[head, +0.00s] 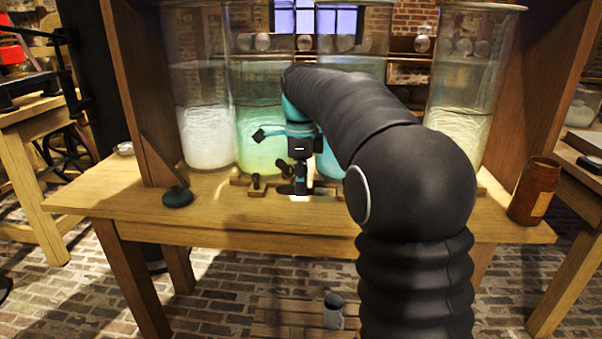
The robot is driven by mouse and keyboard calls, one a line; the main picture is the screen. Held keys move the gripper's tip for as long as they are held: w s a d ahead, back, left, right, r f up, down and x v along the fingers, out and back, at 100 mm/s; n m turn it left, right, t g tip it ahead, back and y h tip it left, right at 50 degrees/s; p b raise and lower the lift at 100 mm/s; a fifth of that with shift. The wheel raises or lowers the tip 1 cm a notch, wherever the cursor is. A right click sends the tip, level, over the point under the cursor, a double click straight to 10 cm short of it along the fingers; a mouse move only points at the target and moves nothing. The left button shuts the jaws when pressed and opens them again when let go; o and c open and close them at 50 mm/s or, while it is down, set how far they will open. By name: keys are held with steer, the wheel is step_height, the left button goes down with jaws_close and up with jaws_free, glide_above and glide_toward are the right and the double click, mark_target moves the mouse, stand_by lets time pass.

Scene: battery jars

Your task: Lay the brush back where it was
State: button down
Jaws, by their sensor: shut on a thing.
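My gripper (300,180) points down over the middle of the wooden table (225,208), in front of the glass jars. It is shut on a small dark thing (284,170), which I take to be the brush. The brush shows only as a dark shape at the fingers, and its bristles and full outline cannot be made out. The fingertips are low, close to the table top. I cannot tell whether the held thing touches the wood. My arm reaches in from the lower right and hides part of the table and jars.
Several tall glass jars stand along the back, including one with whitish liquid (208,138) and one at right (462,110). A dark round lump (177,197) lies front left. A brown pot (535,192) stands at the right end. A grey mug (334,312) is below.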

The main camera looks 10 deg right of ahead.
mark_target(301, 213)
steer(key=shift+f+b, duration=1)
steer(key=shift+f, duration=1.6)
steer(key=c, duration=1)
jaws_free()
steer(key=shift+r, duration=0.1)
